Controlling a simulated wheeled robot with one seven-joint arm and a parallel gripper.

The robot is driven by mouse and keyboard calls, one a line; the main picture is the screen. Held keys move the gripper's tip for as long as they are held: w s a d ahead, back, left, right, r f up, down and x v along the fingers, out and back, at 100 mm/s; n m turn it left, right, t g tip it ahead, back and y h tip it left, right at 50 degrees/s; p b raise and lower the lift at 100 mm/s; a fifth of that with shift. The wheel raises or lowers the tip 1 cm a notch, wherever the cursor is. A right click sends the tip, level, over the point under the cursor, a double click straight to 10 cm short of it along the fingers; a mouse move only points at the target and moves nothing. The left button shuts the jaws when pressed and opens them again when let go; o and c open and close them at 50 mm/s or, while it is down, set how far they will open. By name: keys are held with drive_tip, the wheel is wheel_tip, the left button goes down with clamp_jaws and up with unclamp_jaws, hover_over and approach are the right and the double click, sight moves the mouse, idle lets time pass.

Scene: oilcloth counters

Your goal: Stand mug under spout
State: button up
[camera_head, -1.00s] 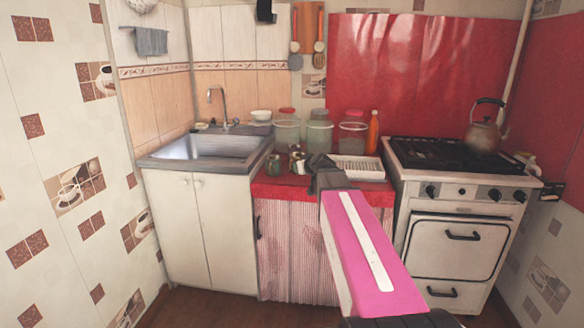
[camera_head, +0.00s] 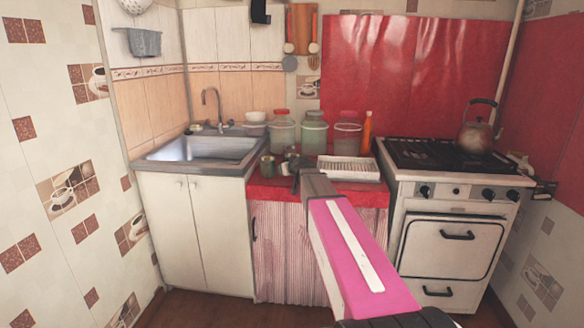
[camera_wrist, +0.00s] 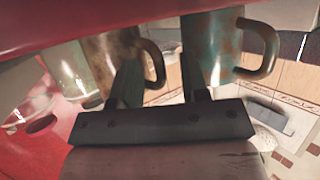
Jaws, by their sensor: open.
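Two mugs stand close together at the left of the red counter. The greenish mug (camera_head: 267,166) is on the left; in the wrist view it is the rust-stained teal mug (camera_wrist: 212,48). The other, brown-stained mug (camera_head: 291,153) is partly hidden by my gripper; it also shows in the wrist view (camera_wrist: 110,55). My gripper (camera_head: 297,164) is open just in front of the mugs. In the wrist view its fingers (camera_wrist: 163,88) overlap the lower parts of both mugs, and I cannot tell whether they touch. The tap with its curved spout (camera_head: 212,96) rises behind the sink.
The metal sink (camera_head: 200,150) lies left of the red counter (camera_head: 270,190). Several jars, including this one (camera_head: 314,133), and an orange bottle (camera_head: 367,130) stand behind. A white rack (camera_head: 350,167) lies right of my gripper. The stove (camera_head: 440,155) with a kettle (camera_head: 475,130) is further right.

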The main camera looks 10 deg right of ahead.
clamp_jaws()
drive_tip(key=s+r+m+h, duration=0.1)
drive_tip(key=s+r+h, duration=0.1)
drive_tip(key=r, duration=0.7)
drive_tip(key=s+r+m+h, duration=0.1)
drive_tip(key=s+r, duration=0.3)
drive_tip(key=r, duration=0.6)
drive_tip(key=shift+r+m+t+h, duration=0.2)
drive_tip(key=shift+m+t+h, duration=0.15)
drive_tip(key=shift+m, duration=0.25)
